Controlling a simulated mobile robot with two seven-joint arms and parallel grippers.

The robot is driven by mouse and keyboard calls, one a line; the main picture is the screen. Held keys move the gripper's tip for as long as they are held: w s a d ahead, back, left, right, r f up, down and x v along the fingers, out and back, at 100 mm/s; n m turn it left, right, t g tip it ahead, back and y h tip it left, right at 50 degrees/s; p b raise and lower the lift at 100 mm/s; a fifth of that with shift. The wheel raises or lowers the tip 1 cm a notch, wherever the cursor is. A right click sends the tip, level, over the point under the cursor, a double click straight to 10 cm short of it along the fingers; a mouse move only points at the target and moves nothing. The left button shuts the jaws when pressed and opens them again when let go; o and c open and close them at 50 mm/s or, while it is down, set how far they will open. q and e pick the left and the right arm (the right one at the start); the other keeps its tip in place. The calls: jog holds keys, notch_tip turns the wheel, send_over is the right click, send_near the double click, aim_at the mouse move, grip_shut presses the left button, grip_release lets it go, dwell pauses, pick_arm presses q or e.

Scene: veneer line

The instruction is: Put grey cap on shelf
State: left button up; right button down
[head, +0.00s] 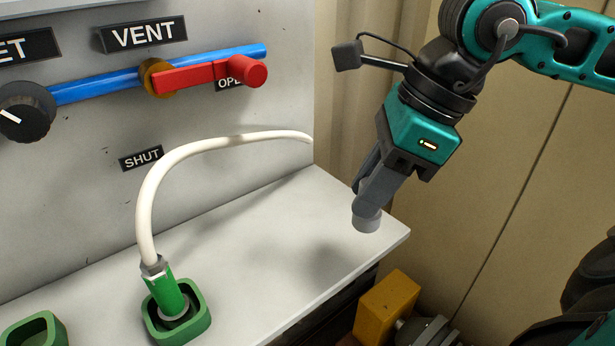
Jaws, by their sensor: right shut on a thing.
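My right gripper (364,208) comes in from the upper right, pointing down, and is shut on the grey cap (366,222). The cap is a small round grey piece whose lower part shows below the fingertips. In the picture, the gripper and cap overlap the right end of the light grey shelf (285,255). I cannot tell whether the cap touches the shelf or is held above it. My left gripper is not in view.
A green plug (168,293) with a white hose (165,165) stands in a green square holder (196,328). Another green holder (60,335) is at the lower left. A red-handled valve (205,76) and black knob (27,110) are on the panel. The shelf's right part is bare.

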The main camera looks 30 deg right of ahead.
jog(key=shift+w+a+r+p, duration=0.1)
jog(key=shift+w+r+p, duration=0.15)
jog(key=shift+w+p, duration=0.35)
jog(key=w+a+p, duration=0.2)
jog(key=w+p, duration=0.2)
jog(key=w, duration=0.3)
notch_tip(320, 180, down, 7)
jog(key=shift+r+b, duration=0.1)
jog(key=shift+b, duration=0.45)
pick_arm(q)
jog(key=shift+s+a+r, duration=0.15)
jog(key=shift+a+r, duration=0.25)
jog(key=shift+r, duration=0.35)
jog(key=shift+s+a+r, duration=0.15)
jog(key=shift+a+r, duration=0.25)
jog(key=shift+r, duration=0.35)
pick_arm(e)
jog(key=shift+w+a+f, duration=0.15)
jog(key=shift+w+f, duration=0.2)
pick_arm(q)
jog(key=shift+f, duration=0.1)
pick_arm(e)
jog(key=shift+f, duration=0.1)
jog(key=shift+f, duration=0.15)
jog(key=c, duration=0.9)
grip_release()
